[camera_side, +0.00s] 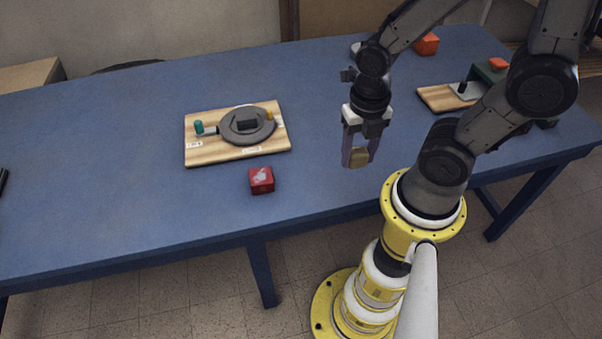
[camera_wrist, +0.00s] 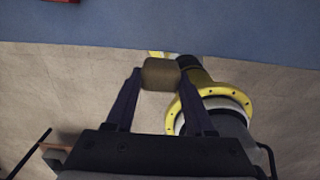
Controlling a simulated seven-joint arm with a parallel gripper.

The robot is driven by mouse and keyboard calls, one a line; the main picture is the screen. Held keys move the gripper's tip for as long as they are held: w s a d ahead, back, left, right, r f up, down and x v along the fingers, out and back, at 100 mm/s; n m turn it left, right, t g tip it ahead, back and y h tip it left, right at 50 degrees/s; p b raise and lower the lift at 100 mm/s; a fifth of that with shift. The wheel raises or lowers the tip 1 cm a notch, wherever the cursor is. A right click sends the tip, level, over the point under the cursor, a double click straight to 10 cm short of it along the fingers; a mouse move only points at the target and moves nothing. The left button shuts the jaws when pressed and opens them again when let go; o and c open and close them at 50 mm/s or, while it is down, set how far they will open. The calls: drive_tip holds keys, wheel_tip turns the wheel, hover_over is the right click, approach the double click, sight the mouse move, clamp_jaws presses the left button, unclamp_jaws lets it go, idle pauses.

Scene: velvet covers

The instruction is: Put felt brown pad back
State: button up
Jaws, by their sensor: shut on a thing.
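The felt brown pad (camera_side: 358,158) is a small brown block between the fingertips of my gripper (camera_side: 357,150). My gripper is shut on it and points down, near the front edge of the blue table in the side view. The wrist view also shows the brown pad (camera_wrist: 160,74) held at the tips of my gripper (camera_wrist: 160,80), with a finger on each side. In the wrist view the floor and my own base lie behind the pad.
A wooden board (camera_side: 236,154) with a round grey disc, a dark block and a teal knob lies left of my gripper. A red cube (camera_side: 261,180) sits in front of it. Another board (camera_side: 437,97) and an orange block (camera_side: 427,44) are at the right. The table's left part is clear.

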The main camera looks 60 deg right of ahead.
drive_tip(key=w+f, duration=0.4)
drive_tip(key=w, duration=0.4)
hover_over(301, 179)
drive_tip(key=s, duration=0.1)
wheel_tip(301, 179, down, 4)
drive_tip(key=shift+s+f, duration=0.1)
drive_tip(key=shift+f, duration=0.05)
drive_tip(key=shift+w+f, duration=0.55)
drive_tip(key=shift+f, duration=1.7)
drive_tip(key=shift+f, duration=0.15)
drive_tip(key=o, duration=1.2)
